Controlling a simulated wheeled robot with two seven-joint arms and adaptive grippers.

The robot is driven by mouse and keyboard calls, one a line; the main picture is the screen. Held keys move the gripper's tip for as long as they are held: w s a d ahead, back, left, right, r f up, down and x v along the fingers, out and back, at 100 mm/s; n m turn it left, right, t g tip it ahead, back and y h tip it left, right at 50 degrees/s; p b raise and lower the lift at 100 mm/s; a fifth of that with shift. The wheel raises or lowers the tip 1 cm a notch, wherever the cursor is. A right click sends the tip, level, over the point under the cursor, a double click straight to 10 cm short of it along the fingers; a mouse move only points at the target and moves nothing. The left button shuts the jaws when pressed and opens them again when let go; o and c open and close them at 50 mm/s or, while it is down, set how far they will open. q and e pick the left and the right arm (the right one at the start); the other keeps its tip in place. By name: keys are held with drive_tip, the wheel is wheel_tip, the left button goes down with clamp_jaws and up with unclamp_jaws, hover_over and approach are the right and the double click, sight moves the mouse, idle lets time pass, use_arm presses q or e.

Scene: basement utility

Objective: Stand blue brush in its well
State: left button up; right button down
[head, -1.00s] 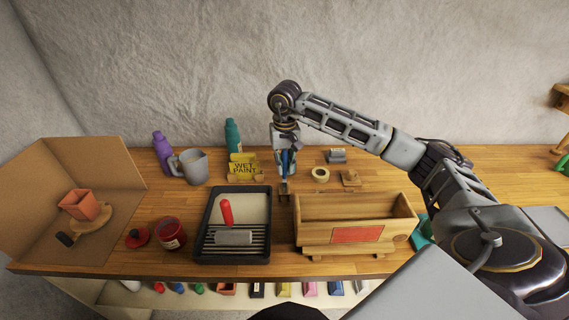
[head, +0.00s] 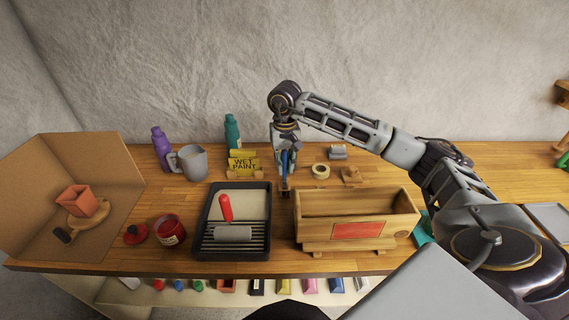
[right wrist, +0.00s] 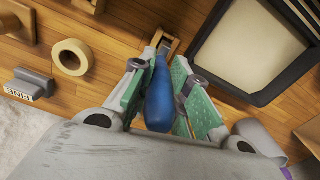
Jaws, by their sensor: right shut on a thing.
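The blue brush (right wrist: 160,92) is between the green-padded fingers of my right gripper (right wrist: 157,95), which is shut on its handle. In the head view the right gripper (head: 286,168) points down with the blue handle (head: 285,160) in it, between the paint tray and the wooden box. The brush's lower end (right wrist: 165,44) looks tan and is near the tabletop; I cannot tell whether it touches anything. I cannot make out the brush's well with certainty. My left gripper is not in view.
The black paint tray (head: 210,213) with a red-handled roller lies left of the gripper; the wooden box (head: 318,232) stands close on the right.

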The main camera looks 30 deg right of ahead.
drive_tip(key=c, duration=1.3)
unclamp_jaws()
drive_tip(key=shift+f, duration=0.1)
drive_tip(key=shift+r, duration=0.2)
drive_tip(key=shift+s+r, duration=0.1)
drive_tip(key=shift+r, duration=5.7)
drive_tip(key=shift+s+a+f, duration=0.1)
drive_tip(key=shift+a, duration=0.05)
